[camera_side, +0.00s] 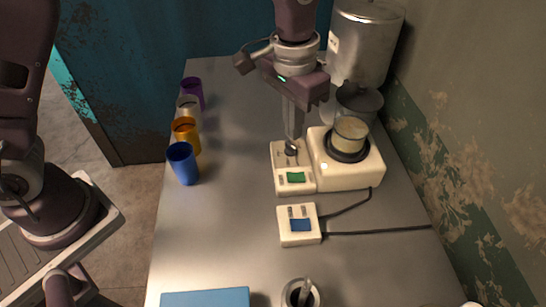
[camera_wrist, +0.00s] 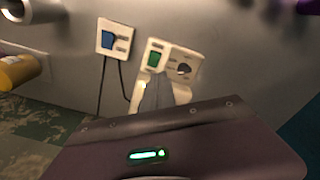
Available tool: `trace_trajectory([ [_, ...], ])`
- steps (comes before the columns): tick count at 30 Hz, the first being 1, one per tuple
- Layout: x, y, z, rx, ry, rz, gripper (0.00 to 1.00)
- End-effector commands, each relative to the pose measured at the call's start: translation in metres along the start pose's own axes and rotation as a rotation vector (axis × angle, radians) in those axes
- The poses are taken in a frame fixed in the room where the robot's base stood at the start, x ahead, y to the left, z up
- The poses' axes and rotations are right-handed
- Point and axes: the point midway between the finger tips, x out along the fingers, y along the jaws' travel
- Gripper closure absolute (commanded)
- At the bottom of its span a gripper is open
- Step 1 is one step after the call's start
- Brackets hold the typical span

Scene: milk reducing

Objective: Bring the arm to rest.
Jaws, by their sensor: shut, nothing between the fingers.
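My gripper (camera_side: 293,137) points straight down, with its fingers shut and empty. Its tips are over or just behind the black knob (camera_side: 291,149) on the white control panel (camera_side: 279,181); I cannot tell if they touch it. The panel has a green display (camera_side: 296,177) and joins a white heater (camera_side: 345,176). A glass of cream-coloured liquid (camera_side: 350,132) stands on the heater's dark round plate. In the wrist view the grey fingers (camera_wrist: 155,92) show in front of the panel, beside the knob (camera_wrist: 184,69) and the green display (camera_wrist: 154,59).
A white box with a blue display (camera_side: 300,225) and cables lies in front. Purple, grey, orange and blue cups (camera_side: 183,164) line the left edge. A metal tank (camera_side: 362,45) stands behind right. A blue slab (camera_side: 205,298) and metal pot (camera_side: 300,294) are at the front. The table's left middle is clear.

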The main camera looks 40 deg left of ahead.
Motion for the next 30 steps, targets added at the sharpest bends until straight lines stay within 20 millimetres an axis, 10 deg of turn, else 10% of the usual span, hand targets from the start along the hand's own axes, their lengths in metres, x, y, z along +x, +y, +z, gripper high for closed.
trace_trajectory([
  [6,-0.125,-0.072,0.1,-0.111,0.208,0.001,1.0],
  [15,-0.142,-0.1,0.238,-0.216,0.418,-0.06,1.0],
  [30,-0.136,-0.1,0.254,-0.226,0.442,-0.072,1.0],
])
